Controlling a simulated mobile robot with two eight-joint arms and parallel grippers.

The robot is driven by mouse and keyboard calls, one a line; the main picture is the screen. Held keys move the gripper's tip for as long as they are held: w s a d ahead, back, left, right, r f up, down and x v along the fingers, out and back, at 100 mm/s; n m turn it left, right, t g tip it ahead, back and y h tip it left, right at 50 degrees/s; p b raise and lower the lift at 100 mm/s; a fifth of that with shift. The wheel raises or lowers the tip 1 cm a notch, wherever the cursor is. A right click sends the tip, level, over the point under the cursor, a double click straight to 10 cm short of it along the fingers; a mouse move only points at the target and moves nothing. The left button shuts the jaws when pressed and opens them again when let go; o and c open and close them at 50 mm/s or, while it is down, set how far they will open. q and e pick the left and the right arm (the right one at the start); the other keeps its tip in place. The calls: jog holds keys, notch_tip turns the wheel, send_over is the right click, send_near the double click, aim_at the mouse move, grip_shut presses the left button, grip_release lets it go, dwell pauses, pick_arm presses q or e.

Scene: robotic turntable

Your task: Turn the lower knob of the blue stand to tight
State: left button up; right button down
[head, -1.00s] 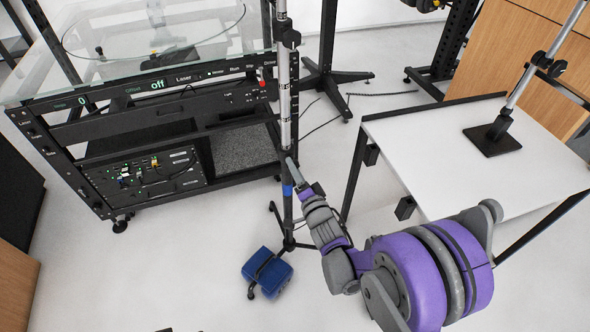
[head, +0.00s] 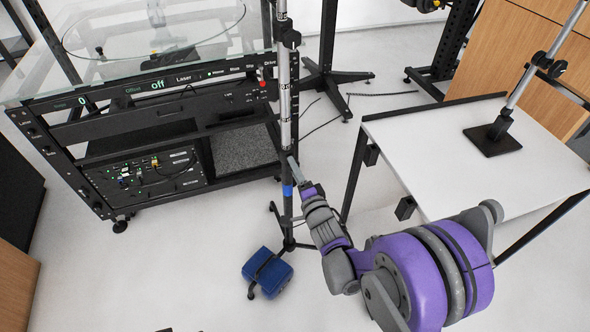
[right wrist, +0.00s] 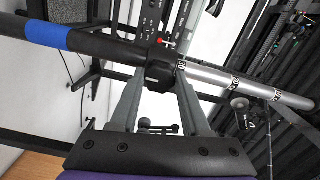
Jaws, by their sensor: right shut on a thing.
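The blue stand is an upright pole with a blue band (head: 288,191), black below and silver above. In the right wrist view its blue band (right wrist: 46,33) is at the left and the silver tube (right wrist: 215,80) runs to the right. The lower knob (right wrist: 160,72) is black, at the black collar where the silver tube begins. My right gripper (head: 293,166) reaches the pole just above the blue band. In the right wrist view its fingers (right wrist: 161,68) are on either side of the knob, shut on it. In the head view the knob is too small to make out. My left gripper is out of view.
A blue bag (head: 267,272) lies at the stand's foot. A black equipment rack (head: 150,120) with a glass top stands left of the pole. A white table (head: 440,150) stands to the right, carrying another stand (head: 493,138). Pale floor is clear in front.

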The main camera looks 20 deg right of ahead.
jog(key=shift+c, duration=1.9)
grip_release()
jog(key=shift+s, duration=0.1)
jog(key=s, duration=1)
jog(key=shift+s+d+p, duration=0.35)
jog(key=shift+d+p, duration=0.05)
jog(key=shift+p, duration=0.05)
